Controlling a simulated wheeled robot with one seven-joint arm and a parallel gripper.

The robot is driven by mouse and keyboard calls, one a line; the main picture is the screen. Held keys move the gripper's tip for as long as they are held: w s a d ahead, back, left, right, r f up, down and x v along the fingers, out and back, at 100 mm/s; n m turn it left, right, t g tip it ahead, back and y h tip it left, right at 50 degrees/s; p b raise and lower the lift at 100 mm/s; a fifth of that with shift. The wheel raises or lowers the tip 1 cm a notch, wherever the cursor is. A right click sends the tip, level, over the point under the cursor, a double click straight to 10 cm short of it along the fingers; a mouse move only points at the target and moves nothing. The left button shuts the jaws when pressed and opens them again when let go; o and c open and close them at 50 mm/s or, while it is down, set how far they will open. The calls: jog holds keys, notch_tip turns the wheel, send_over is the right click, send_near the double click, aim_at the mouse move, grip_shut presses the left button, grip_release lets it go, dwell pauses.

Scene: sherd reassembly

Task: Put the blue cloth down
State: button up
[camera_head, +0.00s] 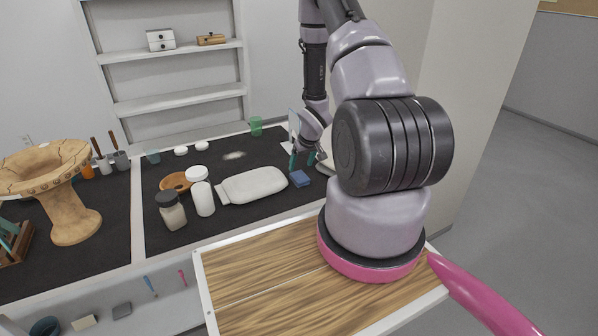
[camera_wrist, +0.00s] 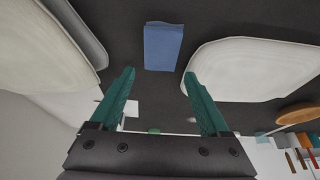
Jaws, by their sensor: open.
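The blue cloth (camera_head: 300,179) is a small folded block lying on the dark bench mat, just right of the white cushion. In the wrist view the blue cloth (camera_wrist: 163,46) lies beyond the fingertips, in line with the gap between them and apart from both. My gripper (camera_wrist: 159,76) has two teal fingers spread wide with nothing between them. In the head view my gripper (camera_head: 301,159) is just behind the cloth, partly hidden by my arm.
The white cushion (camera_head: 253,185) lies close left of the cloth. A pale rounded object (camera_wrist: 40,45) is at the wrist view's left. Jars (camera_head: 171,211), a brown bowl (camera_head: 174,184) and a green cup (camera_head: 256,126) stand on the mat. A large clay vessel (camera_head: 75,215) is far left.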

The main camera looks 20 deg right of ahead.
jog(key=v, duration=0.6)
notch_tip(320, 180, up, 15)
jog(key=m+h, duration=0.1)
send_over(304, 181)
jog(key=s+a+r+m+t, duration=0.1)
jog(key=s+a+r, duration=0.1)
jog(key=r, duration=0.4)
jog(key=s+a+r+m, duration=0.1)
jog(key=s+a+r, duration=0.1)
jog(key=r, duration=0.5)
jog(key=s+a+r+y, duration=0.1)
jog(key=s+a+r, duration=0.5)
jog(key=s+r, duration=0.2)
jog(key=s+a+r+m+t+y, duration=0.1)
jog(key=s+a+r+y, duration=0.1)
jog(key=s+a+r, duration=0.3)
jog(key=s+r, duration=0.3)
jog(key=s, duration=0.3)
jog(key=shift+s+a+m, duration=0.3)
jog(key=shift+a, duration=0.05)
jog(key=shift+t, duration=0.3)
